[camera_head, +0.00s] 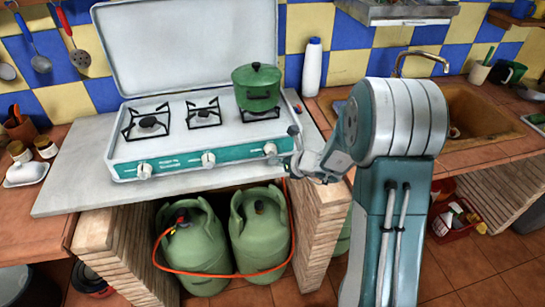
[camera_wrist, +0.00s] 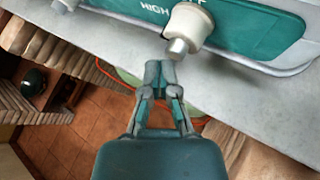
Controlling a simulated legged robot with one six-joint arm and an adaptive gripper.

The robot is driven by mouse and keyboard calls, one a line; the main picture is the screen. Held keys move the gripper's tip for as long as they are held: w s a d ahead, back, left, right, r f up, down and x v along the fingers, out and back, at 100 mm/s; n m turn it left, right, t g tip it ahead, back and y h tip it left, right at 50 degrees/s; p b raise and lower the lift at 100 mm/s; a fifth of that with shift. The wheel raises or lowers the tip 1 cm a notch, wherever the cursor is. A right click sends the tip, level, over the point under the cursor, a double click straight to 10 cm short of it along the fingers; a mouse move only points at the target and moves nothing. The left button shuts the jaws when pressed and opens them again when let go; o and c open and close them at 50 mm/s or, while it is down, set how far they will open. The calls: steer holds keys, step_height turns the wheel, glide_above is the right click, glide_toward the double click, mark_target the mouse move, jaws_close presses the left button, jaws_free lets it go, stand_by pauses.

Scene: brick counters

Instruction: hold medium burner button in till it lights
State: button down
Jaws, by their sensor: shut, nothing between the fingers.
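The white and teal gas stove (camera_head: 180,184) stands on the counter with its lid up. Its front panel has a left knob (camera_head: 144,170), a middle knob (camera_head: 208,159) and a right knob (camera_head: 270,149). I cannot tell which one is the medium burner's. My gripper (camera_head: 291,161) is just right of the right knob. In the wrist view my gripper (camera_wrist: 160,72) is shut and empty, its tips a little below and left of the white knob (camera_wrist: 188,25), apart from it. The left burner (camera_head: 148,122) and middle burner (camera_head: 204,112) show no flame. The right burner is mostly hidden.
A green pot (camera_head: 257,87) sits on the right burner. A white bottle (camera_head: 312,68) stands behind, right of the stove. Green gas cylinders (camera_head: 195,250) with an orange hose (camera_head: 238,275) stand below the counter. A sink (camera_head: 475,112) is at the right.

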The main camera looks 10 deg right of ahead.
steer(key=shift+w, duration=0.4)
stand_by(0.4)
stand_by(1.8)
steer(key=shift+s, duration=0.85)
steer(key=shift+s, duration=2.5)
